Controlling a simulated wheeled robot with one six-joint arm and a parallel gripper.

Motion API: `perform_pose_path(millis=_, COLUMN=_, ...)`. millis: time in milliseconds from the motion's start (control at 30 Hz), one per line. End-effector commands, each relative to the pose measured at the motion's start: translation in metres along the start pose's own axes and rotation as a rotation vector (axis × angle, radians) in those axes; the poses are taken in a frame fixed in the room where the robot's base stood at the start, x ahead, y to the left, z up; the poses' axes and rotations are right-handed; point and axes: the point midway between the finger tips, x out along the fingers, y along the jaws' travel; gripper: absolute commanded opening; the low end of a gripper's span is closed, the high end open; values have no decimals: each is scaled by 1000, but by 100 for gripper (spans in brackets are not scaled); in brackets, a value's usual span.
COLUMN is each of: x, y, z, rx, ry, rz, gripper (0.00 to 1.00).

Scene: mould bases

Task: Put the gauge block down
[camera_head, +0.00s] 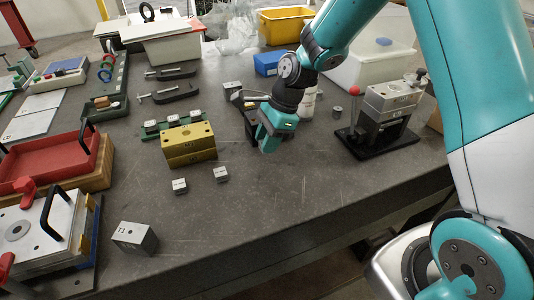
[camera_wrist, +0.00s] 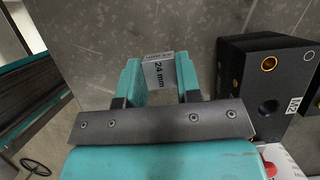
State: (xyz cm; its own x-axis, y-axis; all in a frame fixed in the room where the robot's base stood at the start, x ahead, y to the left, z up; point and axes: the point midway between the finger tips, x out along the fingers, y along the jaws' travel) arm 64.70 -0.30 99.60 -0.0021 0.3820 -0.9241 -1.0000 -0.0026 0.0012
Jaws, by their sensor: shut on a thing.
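My gripper (camera_wrist: 158,88) is shut on a pale gauge block (camera_wrist: 158,72) marked "24 mm", which sits between its two teal fingers in the wrist view. In the head view my gripper (camera_head: 268,147) points down over the middle of the grey table (camera_head: 290,205), right of the brass block. The held block is hidden there, and I cannot tell whether it touches the table. Two small silver blocks, one on the left (camera_head: 180,186) and one on the right (camera_head: 221,174), stand in front of the brass block.
The brass stepped block (camera_head: 188,145) stands left of my gripper, with a green rack (camera_head: 150,128) behind it. A black block (camera_wrist: 262,75) is close on the right in the wrist view. A fixture on a black base (camera_head: 378,138) stands at right. The front table is mostly clear.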

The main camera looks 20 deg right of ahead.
Motion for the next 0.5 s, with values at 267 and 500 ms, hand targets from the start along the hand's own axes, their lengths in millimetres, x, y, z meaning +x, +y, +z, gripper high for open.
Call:
perform_pose_path(millis=267, x=28, y=0, z=-12, rx=3, ry=0, rz=1, gripper=4)
perform_pose_path(millis=500, x=48, y=-1, z=-20, rx=0, ry=0, rz=-3, gripper=4)
